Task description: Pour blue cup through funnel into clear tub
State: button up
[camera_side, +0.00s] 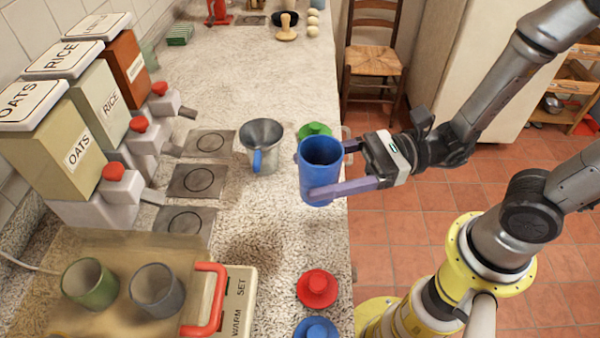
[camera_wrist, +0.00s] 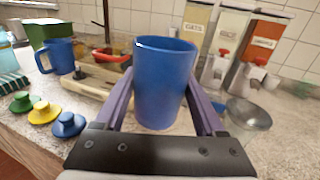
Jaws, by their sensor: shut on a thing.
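My gripper (camera_side: 345,167) is shut on the blue cup (camera_side: 320,172), with one finger on each side of it. The cup is held roughly upright near the counter's right edge, apart from the funnel. It also fills the middle of the wrist view (camera_wrist: 164,85); its contents cannot be made out. The funnel also shows at the right of the wrist view (camera_wrist: 248,113).
Oats, rice and another dispenser (camera_side: 95,120) line the wall, with square pads (camera_side: 193,181) before them. A warming tray (camera_side: 222,245) holds a green cup (camera_side: 90,284) and a grey cup (camera_side: 157,290). Red (camera_side: 317,288), blue (camera_side: 317,328) and green (camera_side: 314,130) lids lie along the counter edge.

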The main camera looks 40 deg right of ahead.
aim_at(342, 149)
jog(key=shift+s+d+r, duration=0.75)
jog(key=shift+s+d, duration=0.15)
jog(key=shift+s, duration=0.1)
notch_tip(342, 149, up, 5)
jog(key=shift+w+d+r, duration=0.1)
jog(key=shift+w, duration=0.05)
jog(key=w+d+r, duration=0.1)
jog(key=w, duration=0.7)
jog(key=w+d+r, duration=0.1)
jog(key=w+d, duration=0.1)
jog(key=w, duration=0.6)
jog(key=shift+w+d, duration=0.25)
jog(key=w+d+f, duration=0.2)
jog(key=w+d, duration=0.4)
jog(key=w, duration=0.6)
jog(key=shift+w+d+f, duration=0.15)
jog(key=shift+w+d, duration=0.2)
jog(key=shift+d, duration=0.05)
notch_tip(342, 149, down, 14)
jog(key=shift+s+f, duration=0.1)
jog(key=shift+f, duration=0.05)
jog(key=shift+a, duration=0.15)
